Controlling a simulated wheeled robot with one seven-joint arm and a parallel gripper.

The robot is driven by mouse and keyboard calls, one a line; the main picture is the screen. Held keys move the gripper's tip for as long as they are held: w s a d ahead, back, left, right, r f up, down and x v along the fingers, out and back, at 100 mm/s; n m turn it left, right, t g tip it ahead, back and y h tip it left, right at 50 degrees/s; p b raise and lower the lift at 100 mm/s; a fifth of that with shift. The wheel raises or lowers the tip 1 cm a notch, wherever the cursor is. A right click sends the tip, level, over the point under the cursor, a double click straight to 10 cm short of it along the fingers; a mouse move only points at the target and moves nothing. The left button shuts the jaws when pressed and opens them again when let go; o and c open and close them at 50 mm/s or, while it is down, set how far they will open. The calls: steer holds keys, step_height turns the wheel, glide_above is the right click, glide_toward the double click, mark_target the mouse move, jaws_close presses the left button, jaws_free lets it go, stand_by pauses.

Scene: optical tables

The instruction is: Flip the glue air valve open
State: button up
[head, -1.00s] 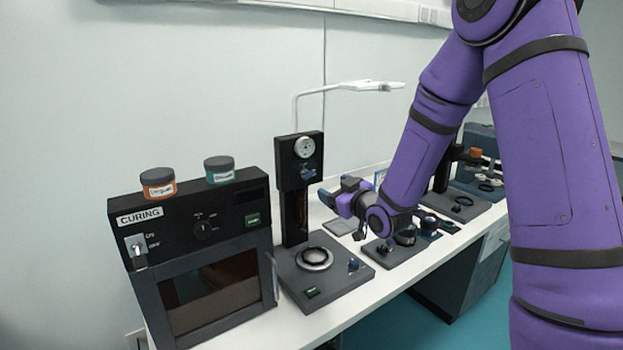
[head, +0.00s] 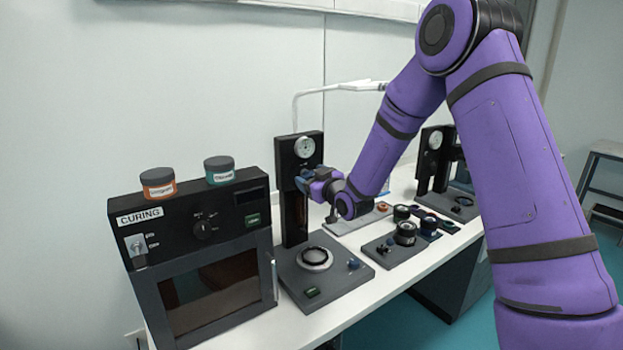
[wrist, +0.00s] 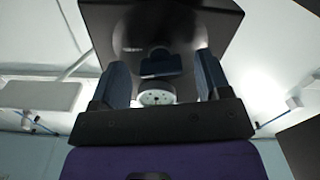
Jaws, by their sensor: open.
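The glue air valve is a small blue handle (wrist: 160,63) on the dark face of an upright black tower (head: 285,165). In the head view my gripper (head: 304,181) is at the tower's front, just below the round white gauge (head: 304,147), and hides the valve. In the wrist view the two blue-grey fingers of my gripper (wrist: 163,72) are open, with the handle between them in the picture. A gap shows on each side of the handle. I cannot tell how deep the fingers reach around it.
A curing oven (head: 205,250) stands left of the tower, with an orange jar (head: 158,184) and a teal jar (head: 219,171) on top. The tower's grey base (head: 335,282) holds a ring (head: 314,258) and knobs. Black round parts (head: 405,232) sit to the right. A lamp arm (head: 340,87) hangs behind.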

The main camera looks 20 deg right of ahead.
steer(key=shift+w, duration=0.15)
steer(key=shift+c, duration=0.4)
steer(key=c, duration=0.8)
steer(key=shift+m, duration=1.6)
steer(key=shift+c, duration=0.2)
steer(key=o, duration=0.9)
steer(key=v, duration=1)
steer(key=shift+s+d, duration=0.1)
steer(key=shift+s, duration=0.3)
